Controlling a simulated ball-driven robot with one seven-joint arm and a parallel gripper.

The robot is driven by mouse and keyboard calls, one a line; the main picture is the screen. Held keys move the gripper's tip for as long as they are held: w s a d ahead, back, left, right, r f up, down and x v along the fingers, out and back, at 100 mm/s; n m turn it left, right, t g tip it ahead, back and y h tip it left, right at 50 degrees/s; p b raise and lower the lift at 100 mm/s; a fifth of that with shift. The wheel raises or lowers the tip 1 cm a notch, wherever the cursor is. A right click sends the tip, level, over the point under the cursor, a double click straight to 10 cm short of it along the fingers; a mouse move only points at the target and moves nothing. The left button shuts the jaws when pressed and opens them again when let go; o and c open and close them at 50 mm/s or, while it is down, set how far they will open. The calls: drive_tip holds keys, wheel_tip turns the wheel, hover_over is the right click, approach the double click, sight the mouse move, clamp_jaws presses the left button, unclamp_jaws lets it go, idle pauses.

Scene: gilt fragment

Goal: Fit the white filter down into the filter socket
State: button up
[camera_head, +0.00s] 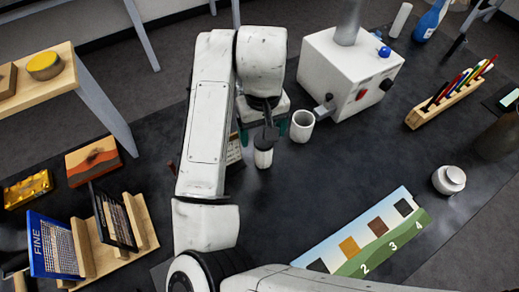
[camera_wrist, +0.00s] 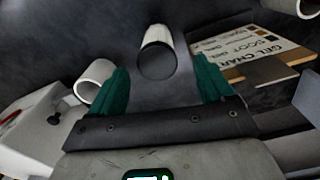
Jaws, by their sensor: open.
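A small white ribbed cylinder, apparently the filter (camera_head: 263,158), stands upright on the dark table just below my gripper (camera_head: 264,132). In the wrist view, the filter (camera_wrist: 157,36) shows a dark round end and lies just beyond and between the fingertips. My gripper (camera_wrist: 160,68) is open, with green fingers spread apart and visible gaps on both sides of the filter. A hollow white cylinder (camera_head: 302,127) stands to the right, by the white machine; it also shows in the wrist view (camera_wrist: 94,82). I cannot tell whether it is the filter socket.
The white machine (camera_head: 330,58) stands behind and right. A pen rack (camera_head: 437,111), a white jar (camera_head: 449,180) and a colour chart (camera_head: 340,237) lie right and in front. A lettered board (camera_wrist: 250,48) lies beside the filter.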

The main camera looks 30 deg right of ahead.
wheel_tip(320, 180, down, 8)
drive_tip(key=shift+s+d+r+p, duration=0.1)
drive_tip(key=shift+p, duration=0.55)
drive_tip(key=c, duration=1.1)
drive_tip(key=shift+c, duration=0.2)
